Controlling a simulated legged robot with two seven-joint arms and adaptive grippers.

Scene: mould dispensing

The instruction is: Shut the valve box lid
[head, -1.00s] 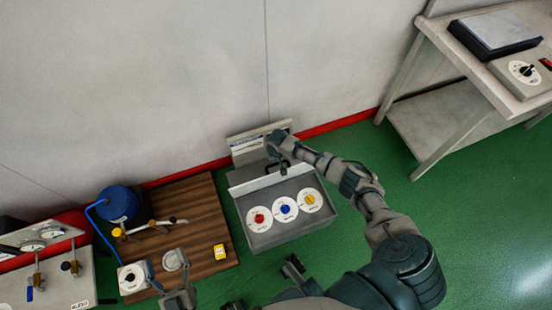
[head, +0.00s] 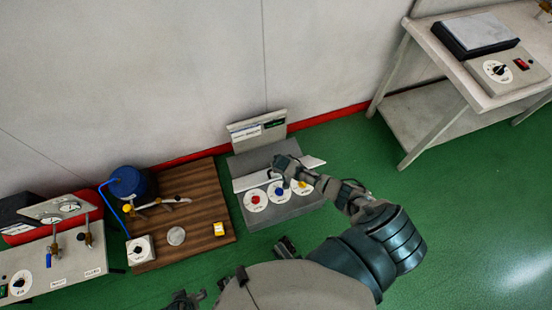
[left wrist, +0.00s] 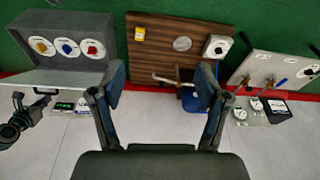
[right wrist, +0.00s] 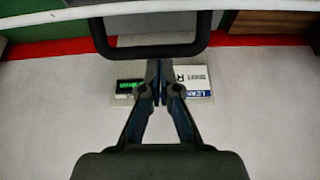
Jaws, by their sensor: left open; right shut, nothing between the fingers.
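The grey valve box (head: 285,212) stands on the floor by the wall, with red, blue and yellow dials inside. Its lid (head: 262,157) is partly lowered: it leans over the back of the box, its pale front edge close to the dials. The left wrist view shows the lid (left wrist: 55,80) raised above the box. My right gripper (head: 283,162) is at the lid; in the right wrist view it (right wrist: 157,68) is shut and empty, just below a dark U-shaped handle (right wrist: 150,53). Whether they touch is unclear. My left gripper (left wrist: 160,85) is open and empty, away from the box.
A labelled panel (head: 257,129) stands behind the box at the wall. A wooden board (head: 200,200) with a blue container (head: 127,183), pipe and yellow item lies left of the box. A gauge panel (head: 60,255) is farther left. A table (head: 455,70) stands right; green floor between is clear.

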